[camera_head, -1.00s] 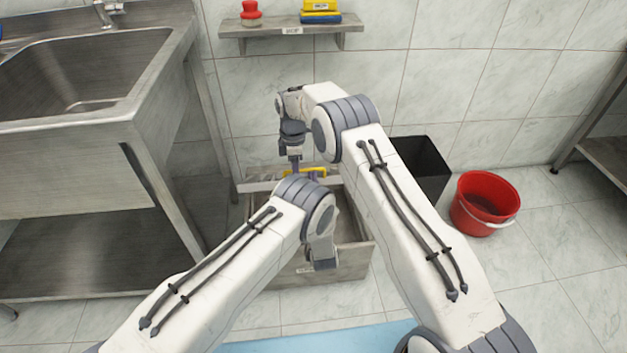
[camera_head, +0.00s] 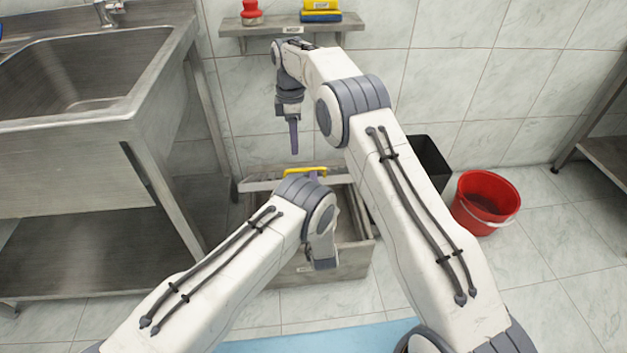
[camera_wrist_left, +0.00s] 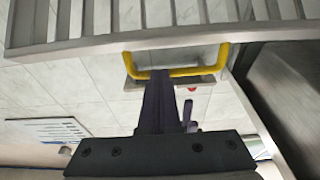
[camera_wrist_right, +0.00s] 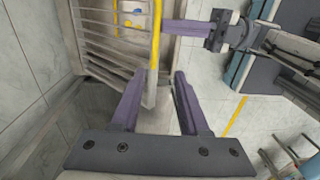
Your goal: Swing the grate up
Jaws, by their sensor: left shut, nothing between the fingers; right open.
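The slatted grey grate (camera_head: 255,186) sits at the back of the metal box (camera_head: 345,272) and looks tilted up; the box interior shows in front of it. Its yellow handle (camera_head: 305,171) also shows in the left wrist view (camera_wrist_left: 200,71) and the right wrist view (camera_wrist_right: 156,45). My left gripper (camera_wrist_left: 163,78) is shut and empty, its fingertips at the handle bar; whether they touch it I cannot tell. In the head view my forearm hides these fingers. My right gripper (camera_head: 294,150) is open and empty, above the handle and apart from it.
A steel sink (camera_head: 80,90) stands left of the box. A black bin (camera_head: 428,165) and a red bucket (camera_head: 485,203) stand to the right. A wall shelf (camera_head: 290,28) with small items is above. Floor beyond the bucket is clear.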

